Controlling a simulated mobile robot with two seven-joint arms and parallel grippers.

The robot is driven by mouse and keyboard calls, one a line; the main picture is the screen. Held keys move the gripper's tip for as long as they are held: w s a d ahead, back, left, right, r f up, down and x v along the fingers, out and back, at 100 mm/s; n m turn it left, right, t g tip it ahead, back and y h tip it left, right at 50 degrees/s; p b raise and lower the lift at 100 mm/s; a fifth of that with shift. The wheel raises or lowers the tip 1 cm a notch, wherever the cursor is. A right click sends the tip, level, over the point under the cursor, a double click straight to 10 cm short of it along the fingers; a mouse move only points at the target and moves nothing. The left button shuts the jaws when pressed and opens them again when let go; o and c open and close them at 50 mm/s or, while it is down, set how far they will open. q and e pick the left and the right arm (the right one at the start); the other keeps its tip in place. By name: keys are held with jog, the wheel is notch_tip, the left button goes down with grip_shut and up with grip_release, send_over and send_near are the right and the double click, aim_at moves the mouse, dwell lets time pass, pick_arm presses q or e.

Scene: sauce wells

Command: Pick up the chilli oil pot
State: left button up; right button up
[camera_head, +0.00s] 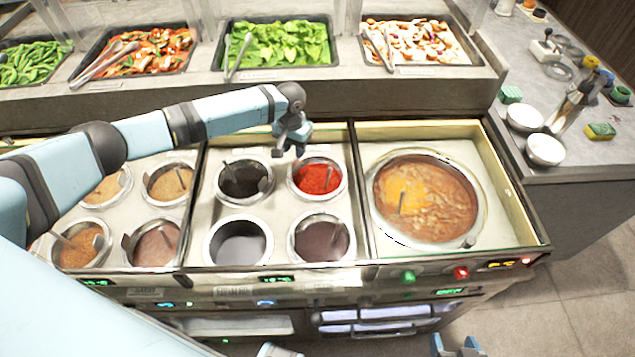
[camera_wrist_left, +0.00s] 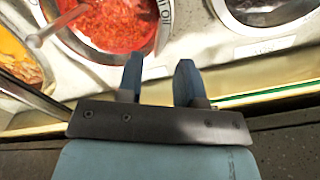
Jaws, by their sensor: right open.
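The chilli oil pot (camera_head: 318,179) is a round steel well of bright red sauce in the middle section of the counter. It also fills the upper left of the left wrist view (camera_wrist_left: 105,22), with a spoon handle across it and part of a label ending in "oil" on its rim. My left gripper (camera_head: 289,153) is just beyond the pot's far left edge. In the left wrist view its two fingers (camera_wrist_left: 158,68) are apart with nothing held, and the left finger is close to the rim. My right gripper (camera_head: 456,346) is open and empty at the bottom edge, well away.
A dark sauce pot (camera_head: 243,181) stands left of the red one, with two more pots in front. A large soup pan (camera_head: 425,200) is at right, behind a divider. The food trays (camera_head: 277,45) stand on a raised ledge behind. White bowls (camera_head: 545,149) stand far right.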

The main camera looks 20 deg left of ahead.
aim_at(296, 161)
pick_arm(q)
notch_tip(296, 161, down, 6)
jog(key=shift+d+r, duration=0.1)
jog(key=shift+r, duration=0.05)
jog(key=shift+c, duration=0.2)
grip_shut()
jog(key=shift+w+r, duration=0.15)
